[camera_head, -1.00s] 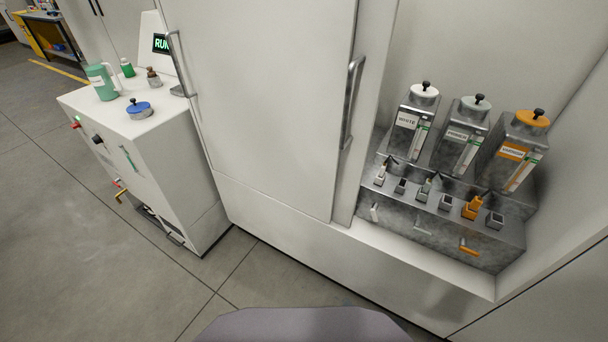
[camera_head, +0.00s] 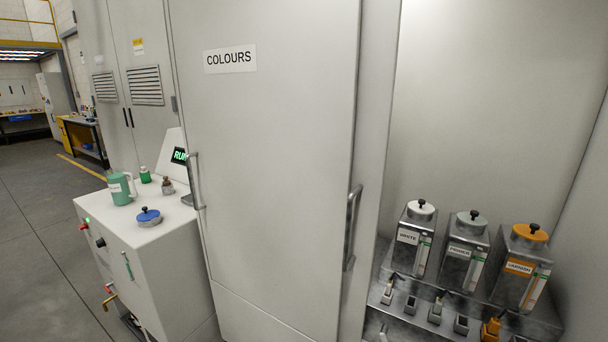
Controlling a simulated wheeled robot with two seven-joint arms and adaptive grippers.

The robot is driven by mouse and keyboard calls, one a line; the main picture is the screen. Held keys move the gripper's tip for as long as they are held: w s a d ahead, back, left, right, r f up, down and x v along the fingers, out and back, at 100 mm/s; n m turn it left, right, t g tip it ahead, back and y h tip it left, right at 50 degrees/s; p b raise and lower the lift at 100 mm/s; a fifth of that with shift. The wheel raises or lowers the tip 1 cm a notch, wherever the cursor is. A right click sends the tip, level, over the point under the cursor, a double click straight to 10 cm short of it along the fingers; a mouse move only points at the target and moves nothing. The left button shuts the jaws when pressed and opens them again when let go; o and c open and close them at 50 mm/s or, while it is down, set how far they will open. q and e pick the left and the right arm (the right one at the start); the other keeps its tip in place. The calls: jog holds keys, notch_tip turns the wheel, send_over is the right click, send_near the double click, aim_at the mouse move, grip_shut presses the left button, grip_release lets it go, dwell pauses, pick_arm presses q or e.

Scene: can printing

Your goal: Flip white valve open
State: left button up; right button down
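The metal container labelled WHITE (camera_head: 412,240), with a white lid, stands in the open bay on the right. It is the leftmost of three containers on a metal unit (camera_head: 402,309). A small upright fitting with a dark top, likely the white valve (camera_head: 389,289), sits in front of it on the unit; whether it is open or closed I cannot tell. The lower front of the unit is cut off by the bottom edge of the view. Neither of my grippers is in view.
The COLOURS door (camera_head: 265,150) with metal handles stands left of the bay. Further left, a white cabinet (camera_head: 150,235) carries a green jug (camera_head: 120,190) and a blue-lidded item (camera_head: 148,217). A container with a grey lid (camera_head: 464,250) and an orange-lidded one (camera_head: 520,266) stand right of WHITE. Floor is clear at left.

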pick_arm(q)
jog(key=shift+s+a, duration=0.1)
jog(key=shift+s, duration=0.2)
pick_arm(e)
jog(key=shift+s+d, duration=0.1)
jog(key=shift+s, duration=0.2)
